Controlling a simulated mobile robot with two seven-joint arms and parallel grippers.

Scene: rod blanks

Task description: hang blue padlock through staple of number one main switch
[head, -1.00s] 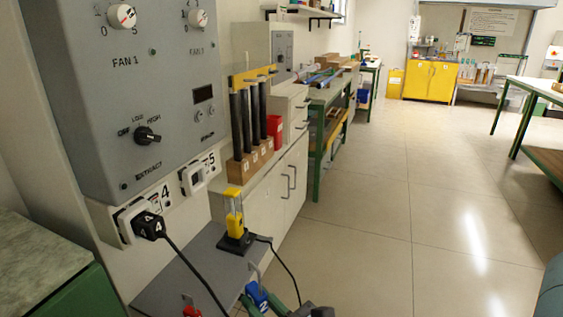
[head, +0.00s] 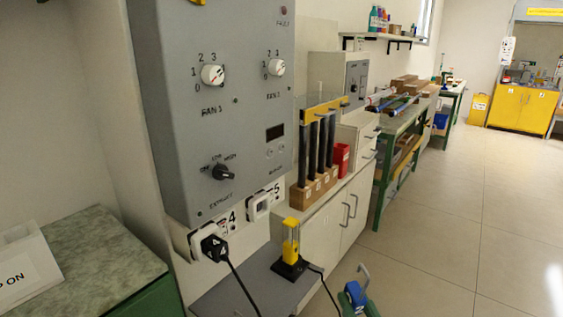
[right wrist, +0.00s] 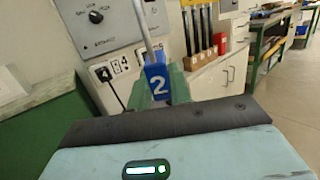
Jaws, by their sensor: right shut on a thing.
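The blue padlock (head: 355,292), with a grey shackle, is at the bottom of the head view. In the right wrist view the padlock (right wrist: 157,80) shows a white 2, with its shackle pointing up. My right gripper (head: 358,297), with green fingers, is shut on the padlock body and holds it in the air. A grey control panel (head: 175,110) on the wall carries fan and extract knobs. No main switch marked one and no staple can be made out. A yellow part at the panel's top edge is cut off. My left gripper is not in view.
A black plug (head: 214,248) with a cable sits in socket 4 below the panel. A yellow and black device (head: 291,245) stands on a low grey shelf. Dark rods stand in a wooden rack (head: 314,187). A green-topped bench (head: 90,260) is at left. The floor at right is clear.

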